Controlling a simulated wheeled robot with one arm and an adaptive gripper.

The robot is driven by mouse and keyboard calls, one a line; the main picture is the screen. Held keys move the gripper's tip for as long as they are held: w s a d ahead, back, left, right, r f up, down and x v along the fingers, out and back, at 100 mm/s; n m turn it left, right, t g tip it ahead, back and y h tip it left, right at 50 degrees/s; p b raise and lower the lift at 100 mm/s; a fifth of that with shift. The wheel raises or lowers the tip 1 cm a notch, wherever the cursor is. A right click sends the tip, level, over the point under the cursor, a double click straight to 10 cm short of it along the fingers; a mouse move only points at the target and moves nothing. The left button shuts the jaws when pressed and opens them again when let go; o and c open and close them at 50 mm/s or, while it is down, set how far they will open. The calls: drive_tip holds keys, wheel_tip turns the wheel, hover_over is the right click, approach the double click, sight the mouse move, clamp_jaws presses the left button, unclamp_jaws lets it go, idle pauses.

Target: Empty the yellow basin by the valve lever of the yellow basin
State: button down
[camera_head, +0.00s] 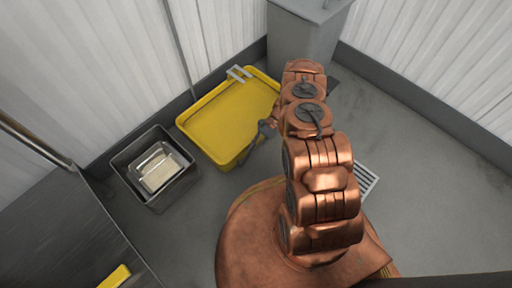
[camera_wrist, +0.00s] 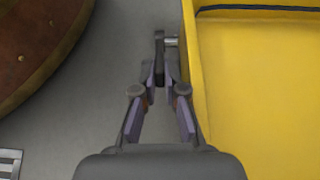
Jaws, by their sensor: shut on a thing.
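The yellow basin (camera_head: 228,118) stands on the floor left of my arm in the head view, and its wall and inside fill the right of the wrist view (camera_wrist: 262,75). Its inside shows plain yellow in both views. The dark valve lever (camera_wrist: 159,47) sticks out beside the basin's wall, joined to it by a short light metal stub (camera_wrist: 171,42). My gripper (camera_wrist: 161,72) is at the lever with its fingers closed together on its lower part. In the head view my gripper (camera_head: 250,140) is by the basin's right side, partly hidden by my arm.
A grey bin (camera_head: 186,181) with a metal pan (camera_head: 158,168) in it stands left of the basin. A floor drain grate (camera_head: 366,180) lies right of my arm. A grey cabinet (camera_head: 300,42) stands behind. Open floor lies to the right.

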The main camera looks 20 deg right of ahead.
drive_tip(key=shift+s+a, duration=0.1)
drive_tip(key=shift+a, duration=0.15)
drive_tip(key=c, duration=1.5)
unclamp_jaws()
drive_tip(key=shift+a, duration=0.1)
drive_tip(key=shift+c, duration=0.2)
drive_tip(key=o, duration=0.3)
drive_tip(key=shift+d, duration=0.2)
drive_tip(key=v, duration=1.2)
drive_tip(key=shift+c, duration=0.3)
